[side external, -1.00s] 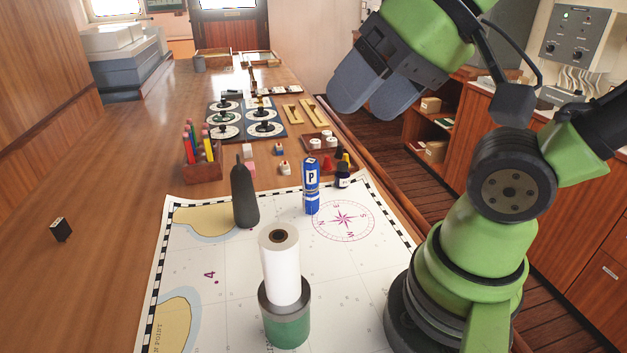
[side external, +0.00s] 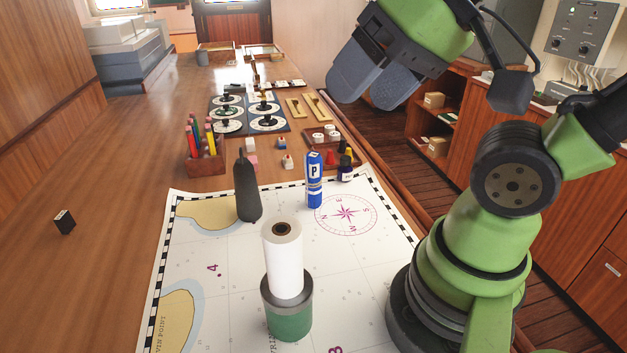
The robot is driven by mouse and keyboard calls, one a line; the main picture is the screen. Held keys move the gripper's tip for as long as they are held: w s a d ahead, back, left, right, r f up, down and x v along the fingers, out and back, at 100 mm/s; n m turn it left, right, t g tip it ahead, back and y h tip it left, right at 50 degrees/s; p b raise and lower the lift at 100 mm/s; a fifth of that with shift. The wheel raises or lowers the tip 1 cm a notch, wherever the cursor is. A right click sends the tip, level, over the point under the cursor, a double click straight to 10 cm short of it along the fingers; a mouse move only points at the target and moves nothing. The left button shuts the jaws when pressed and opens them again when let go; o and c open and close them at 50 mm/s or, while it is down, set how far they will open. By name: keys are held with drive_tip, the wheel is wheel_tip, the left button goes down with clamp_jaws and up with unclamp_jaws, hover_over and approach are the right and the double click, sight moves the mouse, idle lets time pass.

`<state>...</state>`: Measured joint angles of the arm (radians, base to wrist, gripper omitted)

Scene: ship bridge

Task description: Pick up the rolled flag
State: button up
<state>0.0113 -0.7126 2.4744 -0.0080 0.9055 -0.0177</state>
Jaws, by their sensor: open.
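The rolled flag (side external: 314,182) looks like a small upright blue roll with a white label marked P. It stands on the white chart (side external: 235,270), left of the printed compass rose. My gripper (side external: 367,98) is high in the upper middle of the side view, with its two grey-blue fingers apart and nothing between them. It is above and to the right of the flag in the picture, well clear of it. How far it is from the flag in depth is hard to tell.
A dark bottle-shaped object (side external: 246,188) stands left of the flag, and a dark ink bottle (side external: 346,170) stands close on its right. A white roll (side external: 283,260) stands in a green-and-grey holder (side external: 288,315) nearer the camera. A pencil box (side external: 206,161) is behind left.

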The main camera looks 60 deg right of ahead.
drive_tip(key=w+d+g+h, duration=0.1)
drive_tip(key=w+d+g, duration=0.15)
drive_tip(key=w, duration=0.35)
drive_tip(key=n+g, duration=0.3)
drive_tip(key=g, duration=0.2)
hover_over(314, 154)
drive_tip(key=shift+t+h, duration=0.25)
drive_tip(key=shift+h, duration=0.15)
wheel_tip(314, 154, down, 13)
drive_tip(key=shift+a+r, duration=0.15)
wheel_tip(314, 154, down, 4)
drive_tip(key=shift+f, duration=0.2)
wheel_tip(314, 154, down, 6)
drive_tip(key=shift+r, duration=0.1)
drive_tip(key=shift+c, duration=0.2)
drive_tip(key=c, duration=1)
